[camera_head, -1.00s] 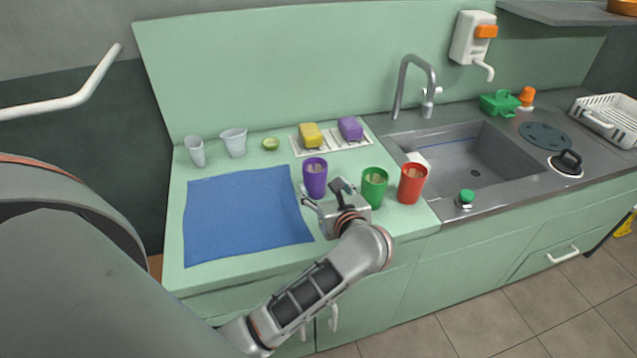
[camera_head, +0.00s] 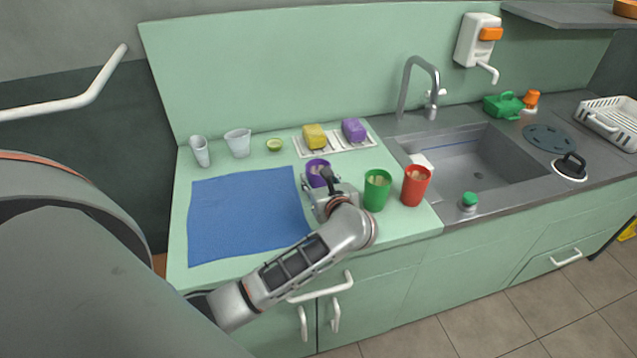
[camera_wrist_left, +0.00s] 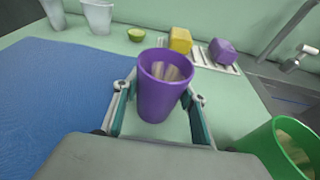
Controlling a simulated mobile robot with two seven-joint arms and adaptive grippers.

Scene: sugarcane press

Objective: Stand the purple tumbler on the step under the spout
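The purple tumbler (camera_head: 316,170) stands upright on the green counter, right of the blue mat. It also shows in the left wrist view (camera_wrist_left: 160,92), with pale streaks inside its mouth. My left gripper (camera_head: 322,188) reaches it from the front. In the left wrist view the two fingers (camera_wrist_left: 160,112) are spread on either side of the tumbler, with small gaps visible, so the gripper looks open around it. In the head view the gripper hides the tumbler's lower part. My right gripper is out of view. I see no press or step under a spout.
A green tumbler (camera_head: 376,190) stands close right of my left gripper, with a red tumbler (camera_head: 415,186) beyond it. A yellow block (camera_head: 315,137) and purple block (camera_head: 353,130) sit on a rack behind. The blue mat (camera_head: 245,215) is bare. The sink (camera_head: 480,165) is at right.

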